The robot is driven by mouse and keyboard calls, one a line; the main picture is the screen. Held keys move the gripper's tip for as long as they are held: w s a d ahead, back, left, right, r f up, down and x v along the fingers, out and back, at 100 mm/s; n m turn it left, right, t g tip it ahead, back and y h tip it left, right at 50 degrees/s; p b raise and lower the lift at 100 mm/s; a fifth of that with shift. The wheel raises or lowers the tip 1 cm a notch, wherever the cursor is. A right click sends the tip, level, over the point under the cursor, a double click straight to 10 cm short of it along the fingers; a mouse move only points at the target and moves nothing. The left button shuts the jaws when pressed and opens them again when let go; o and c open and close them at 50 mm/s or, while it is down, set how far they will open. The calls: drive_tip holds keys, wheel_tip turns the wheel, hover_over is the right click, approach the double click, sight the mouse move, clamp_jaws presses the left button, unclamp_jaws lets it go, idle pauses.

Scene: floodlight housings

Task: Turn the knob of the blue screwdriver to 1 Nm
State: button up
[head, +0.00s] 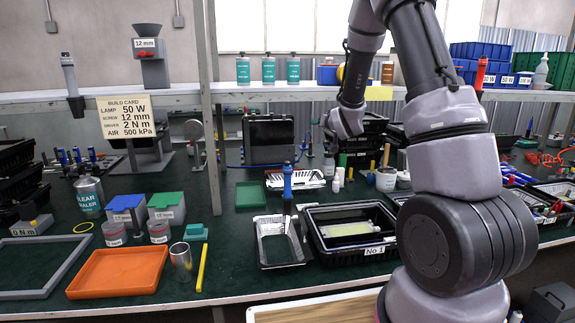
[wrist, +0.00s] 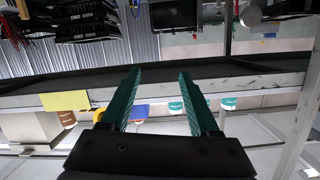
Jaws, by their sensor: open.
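The blue screwdriver (head: 287,180) stands upright on the dark green bench, behind the gap between a small metal tray and the black housing. Its knob setting is too small to read, and its lower part is partly hidden. My gripper (wrist: 159,74) shows in the wrist view with two teal fingers apart and nothing between them. In the head view my arm reaches up at the right of centre, its wrist above the back of the bench, up and right of the screwdriver. The screwdriver is not seen in the wrist view.
A black housing marked No 1 (head: 374,250) and a metal tray (head: 278,263) sit near the screwdriver. A build card (head: 124,117) reads driver 2 N m. A shelf (head: 290,92) crosses behind, with a post (head: 211,150) left.

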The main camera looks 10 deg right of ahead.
drive_tip(key=w+a+f+n+t+y, duration=0.1)
drive_tip(key=a+f+n+y, duration=0.1)
drive_tip(key=f, duration=0.4)
drive_tip(key=w+a+f+n+y, duration=0.1)
drive_tip(key=w+a+f, duration=0.1)
drive_tip(key=f, duration=0.3)
drive_tip(key=n+y, duration=0.3)
approach(289, 164)
drive_tip(key=x, duration=1.1)
drive_tip(key=shift+w, duration=0.2)
drive_tip(key=shift+a, duration=0.1)
clamp_jaws()
